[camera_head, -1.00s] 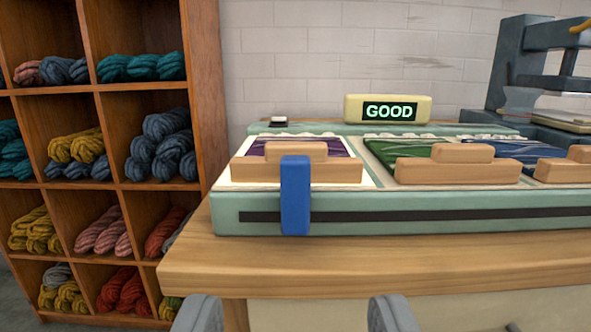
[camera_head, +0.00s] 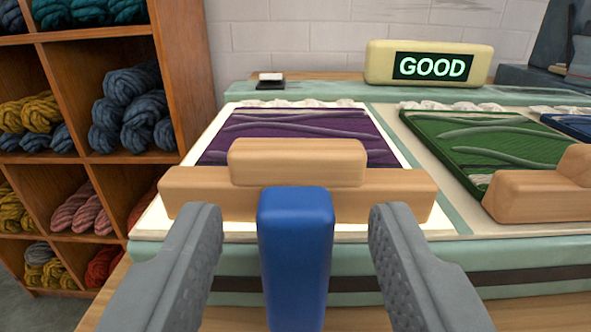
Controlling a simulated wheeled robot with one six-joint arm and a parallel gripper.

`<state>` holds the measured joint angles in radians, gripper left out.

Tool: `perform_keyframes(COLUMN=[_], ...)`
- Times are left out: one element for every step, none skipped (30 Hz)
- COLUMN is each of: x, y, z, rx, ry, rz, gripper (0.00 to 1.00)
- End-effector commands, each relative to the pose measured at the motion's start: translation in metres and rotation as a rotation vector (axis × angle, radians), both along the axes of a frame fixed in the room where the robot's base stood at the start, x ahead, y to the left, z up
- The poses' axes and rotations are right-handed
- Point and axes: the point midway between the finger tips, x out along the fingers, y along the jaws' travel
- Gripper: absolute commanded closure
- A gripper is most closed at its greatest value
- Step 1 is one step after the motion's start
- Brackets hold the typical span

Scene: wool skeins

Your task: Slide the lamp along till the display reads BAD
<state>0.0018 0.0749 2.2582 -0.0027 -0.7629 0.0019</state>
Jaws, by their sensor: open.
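The display (camera_head: 432,67) is a cream box at the back of the bench and reads GOOD in green letters. A blue upright block (camera_head: 296,250) stands at the front edge of the pale green bench unit, in front of the purple section; it may be the lamp's slider, but I cannot tell. The purple panel (camera_head: 290,128) behind it is lit with a bright white border. My gripper (camera_head: 295,235) is open, with one grey finger on each side of the blue block and a gap to both. The block hides part of the dark slot.
A wooden handle block (camera_head: 200,192) lies just behind the blue block. A green panel (camera_head: 490,143) with another wooden handle (camera_head: 535,192) is to the right. A dark slot (camera_head: 530,278) runs along the front. Shelves of wool skeins (camera_head: 130,105) stand at left.

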Motion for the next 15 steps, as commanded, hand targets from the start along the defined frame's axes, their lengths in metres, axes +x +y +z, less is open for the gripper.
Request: perform_keyframes(x=[0.0042, 0.0063, 0.0087, 0.0101, 0.0112, 0.0123, 0.0128, 0.0131, 0.0133, 0.0133, 0.0133, 0.0132, 0.0131, 0.0131, 0.0131], y=[0.0000, 0.0000, 0.0000, 0.0000, 0.0000, 0.0000, 0.0000, 0.0000, 0.0000, 0.0000, 0.0000, 0.0000, 0.0000, 0.0000, 0.0000], z=[-0.0004, -0.0004, -0.0004, -0.0004, -0.0004, -0.0003, -0.0003, -0.0003, -0.0002, -0.0003, -0.0002, -0.0002, -0.0002, -0.0002, -0.0003], rx=[0.000, 0.000, 0.000, 0.000, 0.000, 0.000, 0.000, 0.000, 0.000, 0.000, 0.000, 0.000, 0.000, 0.000, 0.000], ry=[0.000, 0.001, 0.001, 0.001, 0.000, 0.000, 0.000, 0.000, 0.000, 0.000, 0.000, 0.000, 0.000, 0.000, 0.001], rz=[0.000, 0.000, 0.000, 0.000, 0.000, 0.000, 0.000, 0.000, 0.000, 0.000, 0.000, 0.000, 0.000, 0.000, 0.000], gripper=[0.55, 0.55, 0.55, 0.55, 0.55, 0.55, 0.55, 0.55, 0.55, 0.55, 0.55, 0.55, 0.55, 0.55, 0.56])
